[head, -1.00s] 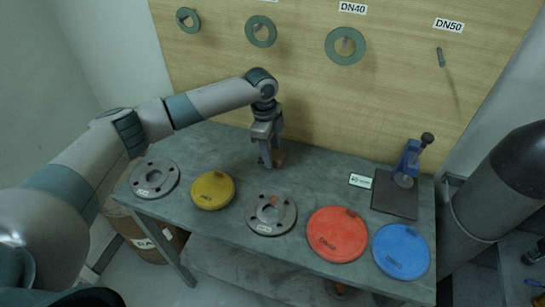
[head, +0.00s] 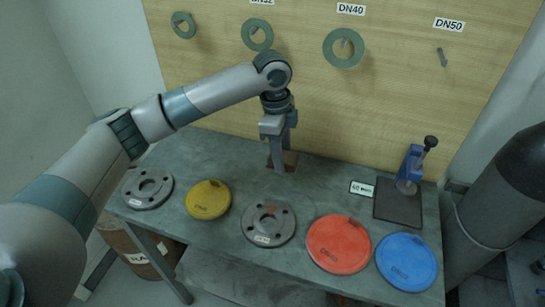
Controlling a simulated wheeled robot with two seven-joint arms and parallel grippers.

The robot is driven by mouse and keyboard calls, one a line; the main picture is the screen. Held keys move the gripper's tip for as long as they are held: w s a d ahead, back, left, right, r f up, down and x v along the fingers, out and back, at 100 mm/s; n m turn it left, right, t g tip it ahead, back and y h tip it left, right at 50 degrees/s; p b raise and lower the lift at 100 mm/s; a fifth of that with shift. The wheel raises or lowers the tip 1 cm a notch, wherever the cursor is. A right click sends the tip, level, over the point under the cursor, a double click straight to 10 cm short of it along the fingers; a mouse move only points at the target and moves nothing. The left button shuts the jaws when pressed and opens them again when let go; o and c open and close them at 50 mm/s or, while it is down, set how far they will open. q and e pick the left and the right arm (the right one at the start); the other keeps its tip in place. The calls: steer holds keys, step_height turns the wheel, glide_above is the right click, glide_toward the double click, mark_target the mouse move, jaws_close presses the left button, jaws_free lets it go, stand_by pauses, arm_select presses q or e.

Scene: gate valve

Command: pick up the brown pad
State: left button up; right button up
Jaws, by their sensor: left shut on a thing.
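The brown pad (head: 290,160) is a small brown piece at the back of the grey-green table, near the wooden board. My left gripper (head: 279,168) points straight down at it, with its fingers shut on the pad. The fingers cover the middle of the pad, and brown shows on both sides of them. I cannot tell whether the pad is clear of the table top. My right gripper is not in view.
On the table (head: 330,195) lie two grey flanges (head: 146,189) (head: 283,229), a yellow disc (head: 208,199), a red disc (head: 338,245) and a blue disc (head: 406,262). A blue clamp device (head: 409,170) stands at the right. Green rings (head: 343,48) hang on the board. A dark cylinder (head: 505,190) stands at right.

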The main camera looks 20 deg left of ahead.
arm_select(q)
steer(key=s+d+r+b, duration=0.1)
steer(key=s+d+r, duration=0.2)
steer(key=d, duration=0.1)
steer(key=shift+s+r, duration=0.2)
steer(key=shift+s, duration=0.05)
steer(key=shift+d, duration=0.1)
